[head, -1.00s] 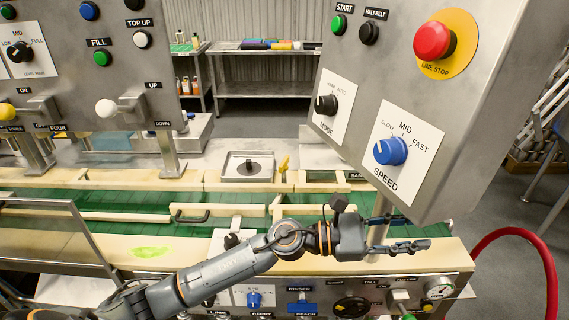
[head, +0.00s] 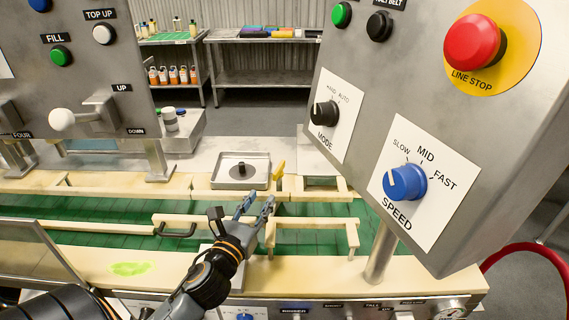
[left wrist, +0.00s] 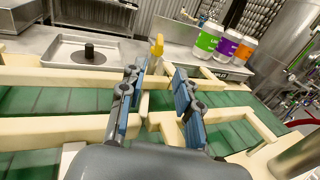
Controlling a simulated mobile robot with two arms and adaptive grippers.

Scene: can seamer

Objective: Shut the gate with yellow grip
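The yellow grip (head: 279,170) stands upright at the belt's far guide rail, right of the square tray. It also shows in the left wrist view (left wrist: 157,46), on a cream part between my fingers' far ends. The gate's cream bar is hard to tell from the rails around it. My left gripper (head: 257,203) is over the green belt, just in front and slightly left of the grip. Its fingers point at the grip and are spread apart with nothing between them; in the left wrist view the gripper (left wrist: 157,80) does not touch it. My right gripper is out of view.
The grey control panel with the blue SPEED knob (head: 405,183) hangs at the right on a post (head: 381,250). Cream rails (head: 310,223) and a black handle (head: 177,232) border the green belt (head: 100,232). Labelled containers (left wrist: 209,40) stand beyond the rail.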

